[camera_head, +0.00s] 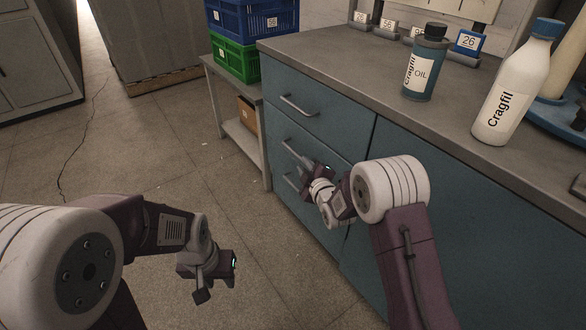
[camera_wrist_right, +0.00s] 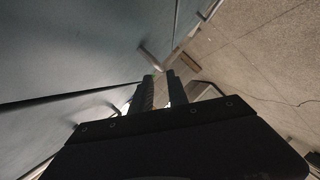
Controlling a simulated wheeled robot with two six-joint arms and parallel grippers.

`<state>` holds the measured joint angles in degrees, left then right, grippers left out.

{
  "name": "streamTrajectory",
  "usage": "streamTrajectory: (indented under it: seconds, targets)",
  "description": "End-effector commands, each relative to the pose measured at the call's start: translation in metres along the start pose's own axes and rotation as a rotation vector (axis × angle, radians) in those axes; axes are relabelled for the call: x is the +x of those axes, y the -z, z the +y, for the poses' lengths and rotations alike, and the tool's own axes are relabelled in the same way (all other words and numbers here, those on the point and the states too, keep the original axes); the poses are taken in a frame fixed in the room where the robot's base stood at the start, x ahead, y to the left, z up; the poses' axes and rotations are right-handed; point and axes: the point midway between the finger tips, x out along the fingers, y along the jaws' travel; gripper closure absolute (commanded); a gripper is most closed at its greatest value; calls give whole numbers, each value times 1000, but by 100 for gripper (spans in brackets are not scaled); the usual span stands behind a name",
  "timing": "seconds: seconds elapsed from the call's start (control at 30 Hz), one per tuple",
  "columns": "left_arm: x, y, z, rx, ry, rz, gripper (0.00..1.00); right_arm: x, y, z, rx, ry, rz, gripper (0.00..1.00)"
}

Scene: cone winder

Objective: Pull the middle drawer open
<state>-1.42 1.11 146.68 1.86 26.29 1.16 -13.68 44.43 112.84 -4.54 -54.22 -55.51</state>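The blue cabinet's left column has a top drawer with a grey bar handle (camera_head: 299,107) and a middle drawer (camera_head: 335,143). All drawer fronts look flush. The middle drawer's bar handle (camera_head: 293,150) runs down to my right gripper (camera_head: 308,163), whose fingertips are at its near end. In the right wrist view, a handle (camera_wrist_right: 149,54) reaches the tips of my right gripper (camera_wrist_right: 162,74). The two fingers stand a narrow gap apart; whether they press on the bar is unclear. My left gripper (camera_head: 218,284) hangs over the floor, its fingers apart and empty, away from the cabinet.
A lower drawer handle (camera_head: 291,183) is just below my right gripper. An oil bottle (camera_head: 425,65) and a white bottle (camera_head: 512,95) stand on the worktop (camera_head: 350,60). A side table (camera_head: 235,130) with crates (camera_head: 235,60) stands left of the cabinet. The floor before the drawers is clear.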

Motion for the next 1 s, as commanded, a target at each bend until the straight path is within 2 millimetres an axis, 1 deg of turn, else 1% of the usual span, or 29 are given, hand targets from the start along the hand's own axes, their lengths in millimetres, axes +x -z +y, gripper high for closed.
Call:
streamTrajectory:
  seconds: [0.03,0.17,0.23,0.5,0.63,0.8,1.0]
  targets:
    - [4,0,0,0,0,1,64,2,-1,-3,-8,-7,7,80]
    - [3,0,0,0,0,1,64,4,1,-1,-13,-11,11,80]
    - [7,-1,0,0,0,1,64,11,0,-2,-12,-11,11,80]
    - [35,-4,-1,0,0,0,64,65,0,-4,-11,-11,11,80]
    - [42,-4,-1,0,0,0,64,83,1,-2,-11,-10,11,80]
    - [45,-5,-1,0,0,0,64,92,2,0,-10,-8,9,80]
    - [44,-4,-1,0,0,0,64,92,2,1,-10,-8,9,80]
